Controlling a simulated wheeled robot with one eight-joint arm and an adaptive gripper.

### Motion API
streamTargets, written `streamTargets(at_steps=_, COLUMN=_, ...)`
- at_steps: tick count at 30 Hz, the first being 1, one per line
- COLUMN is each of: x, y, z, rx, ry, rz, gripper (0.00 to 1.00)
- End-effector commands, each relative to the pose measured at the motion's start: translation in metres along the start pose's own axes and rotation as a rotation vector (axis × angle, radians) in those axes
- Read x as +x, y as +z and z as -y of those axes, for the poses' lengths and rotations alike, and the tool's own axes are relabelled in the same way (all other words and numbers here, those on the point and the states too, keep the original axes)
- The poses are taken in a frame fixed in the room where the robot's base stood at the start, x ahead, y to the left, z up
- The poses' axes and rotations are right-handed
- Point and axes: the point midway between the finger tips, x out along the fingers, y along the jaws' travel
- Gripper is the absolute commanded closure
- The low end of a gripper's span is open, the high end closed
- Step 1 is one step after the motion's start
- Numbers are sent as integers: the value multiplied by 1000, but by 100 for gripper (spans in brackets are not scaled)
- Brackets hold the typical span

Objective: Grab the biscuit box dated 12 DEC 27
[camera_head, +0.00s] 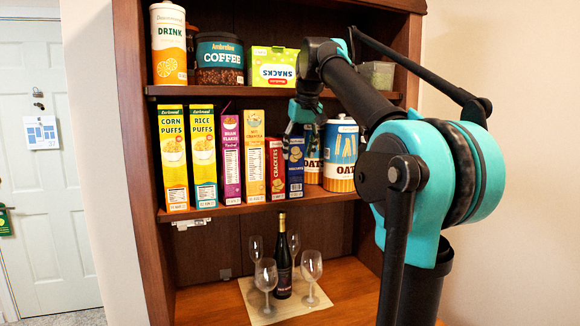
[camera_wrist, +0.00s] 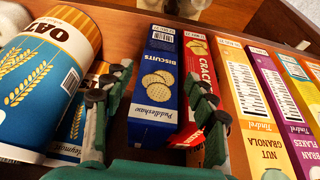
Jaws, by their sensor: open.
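A slim blue biscuit box (camera_head: 295,168) stands upright on the middle shelf, between the red cracker box and the oat canisters. In the wrist view the biscuit box (camera_wrist: 155,88) shows its "BISCUITS" lettering and a biscuit picture. A pale label on its narrow end holds print too small to read as a date. My gripper (camera_head: 303,112) is open at the upper part of this box. In the wrist view one finger of my gripper (camera_wrist: 157,98) is on the oat side and the other overlaps the cracker box. I cannot tell whether either finger touches a box.
The red cracker box (camera_head: 276,168) stands close on the left, with granola (camera_head: 254,155), bran flakes and puffs boxes beyond. Oat canisters (camera_head: 341,157) stand on the right. The upper shelf (camera_head: 225,90) hangs above. A wine bottle (camera_head: 282,262) and glasses stand below.

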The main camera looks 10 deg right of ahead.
Motion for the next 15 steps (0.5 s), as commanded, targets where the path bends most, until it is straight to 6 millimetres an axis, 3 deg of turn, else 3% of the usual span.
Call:
streamTargets(at_steps=6, x=12, y=-28, z=0, rx=0, ry=0, rz=-1, gripper=43)
streamTargets(at_steps=15, x=23, y=-25, z=0, rx=1, ry=0, rz=-1, gripper=43)
